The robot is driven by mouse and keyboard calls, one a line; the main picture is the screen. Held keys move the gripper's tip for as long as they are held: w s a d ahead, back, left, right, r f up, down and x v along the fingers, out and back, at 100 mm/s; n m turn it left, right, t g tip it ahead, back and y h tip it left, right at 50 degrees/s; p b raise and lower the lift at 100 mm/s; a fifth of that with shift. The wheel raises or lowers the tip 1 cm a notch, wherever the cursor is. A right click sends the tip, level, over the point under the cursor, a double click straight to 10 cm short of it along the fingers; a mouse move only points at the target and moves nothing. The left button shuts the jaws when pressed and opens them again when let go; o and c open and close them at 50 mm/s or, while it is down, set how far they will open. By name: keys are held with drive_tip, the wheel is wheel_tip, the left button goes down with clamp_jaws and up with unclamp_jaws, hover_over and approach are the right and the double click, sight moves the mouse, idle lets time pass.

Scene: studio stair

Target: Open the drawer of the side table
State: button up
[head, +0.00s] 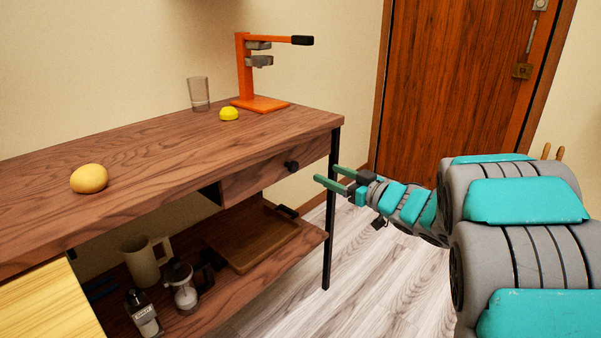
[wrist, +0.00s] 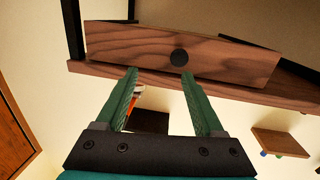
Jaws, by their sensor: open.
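The side table (head: 150,155) is a long wooden table with a dark frame. Its drawer (head: 240,184) sits under the top at the right end and looks shut, with a round dark knob (head: 291,166) on its front. My gripper (head: 328,173) is open and empty, just right of the knob in the head view and apart from it. In the wrist view, the drawer front (wrist: 125,45) lies beyond my fingertips (wrist: 160,72). The knob (wrist: 179,56) shows between the fingers' lines, closer to the right finger.
On the top are a yellow-orange fruit (head: 89,178), a lemon half (head: 229,113), a glass (head: 199,93) and an orange press (head: 262,103). A lower shelf holds a tray (head: 250,240), a mug (head: 141,262) and jars. A black leg (head: 331,225) stands near my gripper.

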sight(295, 167)
drive_tip(key=shift+n+g+y, duration=0.4)
drive_tip(key=shift+g+y, duration=0.3)
drive_tip(key=shift+y, duration=0.2)
drive_tip(key=shift+w+a+f, duration=0.1)
drive_tip(key=shift+w+a, duration=0.45)
drive_tip(key=shift+a, duration=0.8)
drive_tip(key=shift+w+a+r, duration=0.1)
drive_tip(key=shift+w+a, duration=0.5)
drive_tip(key=shift+a, duration=0.75)
drive_tip(key=shift+w+a+f, duration=0.1)
drive_tip(key=shift+w+a, duration=0.45)
drive_tip(key=shift+a, duration=0.8)
drive_tip(key=shift+c, duration=0.3)
clamp_jaws()
